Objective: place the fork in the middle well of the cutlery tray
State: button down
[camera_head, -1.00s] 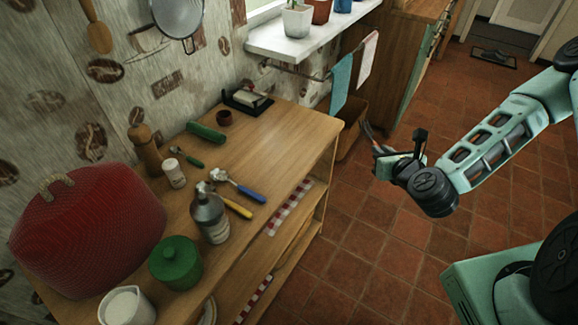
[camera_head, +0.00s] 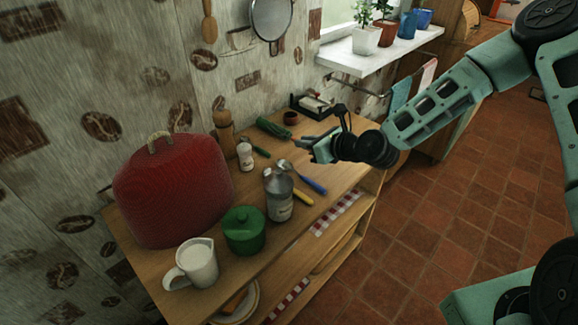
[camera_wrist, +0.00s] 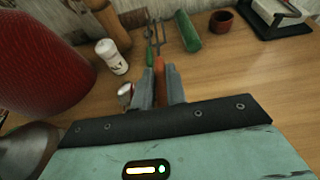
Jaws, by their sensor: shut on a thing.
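My gripper (camera_head: 312,150) hangs over the wooden cabinet top, right of its middle. In the wrist view my gripper (camera_wrist: 160,88) is shut on the orange handle of the fork (camera_wrist: 159,70). The fork's grey tines point away from the gripper, towards the wall. A green handle on the cabinet top shows beside the fork, partly hidden by it. In the head view the fork is too small to make out clearly. I cannot make out a cutlery tray or its wells in either view.
On the cabinet top (camera_head: 335,178) stand a red cover (camera_head: 172,190), a grey bottle (camera_head: 279,195), a green pot (camera_head: 244,232), a white jug (camera_head: 192,265) and a white shaker (camera_head: 245,155). Blue (camera_head: 314,185) and yellow handles lie below my gripper. A black holder (camera_wrist: 268,28) stands at the back.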

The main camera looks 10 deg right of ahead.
aim_at(306, 170)
jog(key=shift+d+f, duration=0.1)
jog(key=shift+f, duration=3.75)
jog(key=shift+f, duration=0.1)
jog(key=c, duration=1.7)
grip_release()
